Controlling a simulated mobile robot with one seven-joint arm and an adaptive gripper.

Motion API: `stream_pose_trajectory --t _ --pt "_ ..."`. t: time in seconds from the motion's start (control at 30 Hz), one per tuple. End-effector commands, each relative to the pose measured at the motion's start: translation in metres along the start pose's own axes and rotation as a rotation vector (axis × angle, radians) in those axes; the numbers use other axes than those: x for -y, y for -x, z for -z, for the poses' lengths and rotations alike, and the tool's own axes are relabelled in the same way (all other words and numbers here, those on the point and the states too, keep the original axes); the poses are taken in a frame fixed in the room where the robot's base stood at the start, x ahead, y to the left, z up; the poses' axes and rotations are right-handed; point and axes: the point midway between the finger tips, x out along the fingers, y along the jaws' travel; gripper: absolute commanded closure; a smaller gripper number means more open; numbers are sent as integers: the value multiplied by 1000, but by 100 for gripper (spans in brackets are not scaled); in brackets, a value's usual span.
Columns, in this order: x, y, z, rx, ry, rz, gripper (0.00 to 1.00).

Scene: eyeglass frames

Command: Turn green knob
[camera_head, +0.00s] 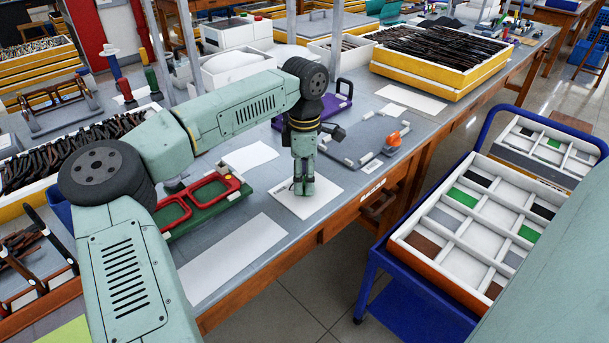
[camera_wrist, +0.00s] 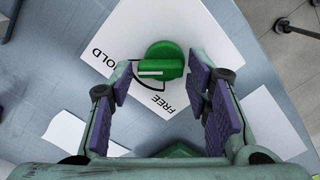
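A green knob (camera_wrist: 168,53) with a white mark on its raised bar shows in the wrist view. It stands on a white sheet (camera_wrist: 185,22) printed "FREE" and a partly covered word ending in "OLD". My gripper (camera_wrist: 162,75) has its two purple-padded fingers spread on either side of the knob's near part, with a clear gap between them. I cannot tell whether a finger touches the knob. In the head view my gripper (camera_head: 304,188) points straight down over the white sheet (camera_head: 325,202) near the bench's front edge and hides the knob.
A green fixture with red frames (camera_head: 200,205) lies left of my gripper. A grey plate with an orange part (camera_head: 393,139) lies to the right, and a purple fixture (camera_head: 330,104) behind. A blank sheet (camera_head: 232,258) lies in front. A blue trolley (camera_head: 372,283) stands off the bench.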

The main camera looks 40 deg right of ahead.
Motion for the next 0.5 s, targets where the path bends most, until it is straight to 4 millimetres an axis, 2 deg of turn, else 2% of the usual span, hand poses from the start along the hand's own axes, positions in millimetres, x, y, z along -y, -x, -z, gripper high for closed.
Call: stream_pose_trajectory --t 0.1,0.37,0.5 --pt "0 0 0 0 0 1 45" --pt "0 0 0 -1 0 1 45" --pt "0 7 0 -1 1 -1 45"
